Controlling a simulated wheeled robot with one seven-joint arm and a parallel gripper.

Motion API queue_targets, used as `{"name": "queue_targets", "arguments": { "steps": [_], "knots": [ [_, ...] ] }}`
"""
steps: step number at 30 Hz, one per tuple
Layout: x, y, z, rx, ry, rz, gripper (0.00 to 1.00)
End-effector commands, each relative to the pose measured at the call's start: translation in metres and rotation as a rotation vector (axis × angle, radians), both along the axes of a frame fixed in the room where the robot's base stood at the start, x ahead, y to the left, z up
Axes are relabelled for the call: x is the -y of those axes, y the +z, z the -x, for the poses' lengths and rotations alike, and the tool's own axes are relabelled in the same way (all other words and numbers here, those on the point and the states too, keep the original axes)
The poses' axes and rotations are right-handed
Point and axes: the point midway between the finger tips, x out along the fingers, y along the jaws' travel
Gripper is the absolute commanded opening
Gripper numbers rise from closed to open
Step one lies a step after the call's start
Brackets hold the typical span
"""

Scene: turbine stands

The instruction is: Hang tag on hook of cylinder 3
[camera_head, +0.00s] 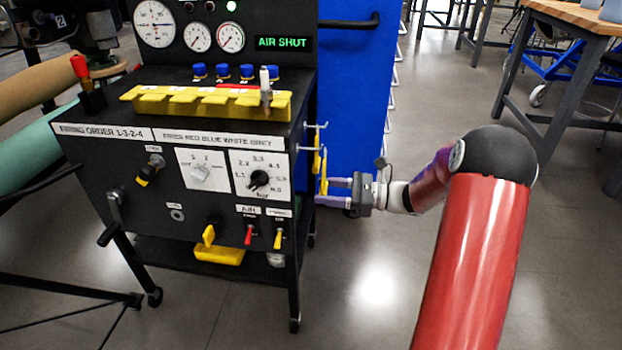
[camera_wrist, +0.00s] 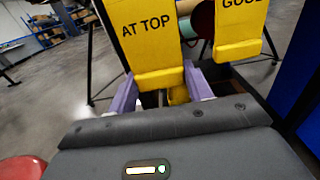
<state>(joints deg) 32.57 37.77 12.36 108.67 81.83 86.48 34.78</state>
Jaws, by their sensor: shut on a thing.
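My gripper (camera_head: 326,190), with purple fingers, is at the right side of the black console. It is shut on a yellow tag (camera_head: 324,172), upright below the side hooks. In the wrist view the tag lettered "AT TOP" (camera_wrist: 152,38) stands between the fingers (camera_wrist: 162,82), its lower end at them. A second yellow tag, lettered "GOOD" in part (camera_wrist: 240,32), is just right of it, apart from the fingers. It also shows in the head view (camera_head: 316,162). I cannot tell whether the held tag still touches a hook (camera_head: 318,148). No hook marked for cylinder 3 is readable.
The black console (camera_head: 200,225) has gauges, knobs, switches and a yellow rack (camera_head: 200,102) on top. A blue cabinet (camera_head: 350,90) stands close behind my gripper. A wooden-topped bench (camera_head: 575,15) is at the upper right.

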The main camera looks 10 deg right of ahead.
Motion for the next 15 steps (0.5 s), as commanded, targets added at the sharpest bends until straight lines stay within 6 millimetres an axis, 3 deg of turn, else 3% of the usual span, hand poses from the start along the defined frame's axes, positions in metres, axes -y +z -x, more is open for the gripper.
{"name": "queue_targets", "arguments": {
  "steps": [15],
  "knots": [
    [0.022, 0.001, 0.007, 0.000, -0.002, 0.000, 0.09]
  ]
}}
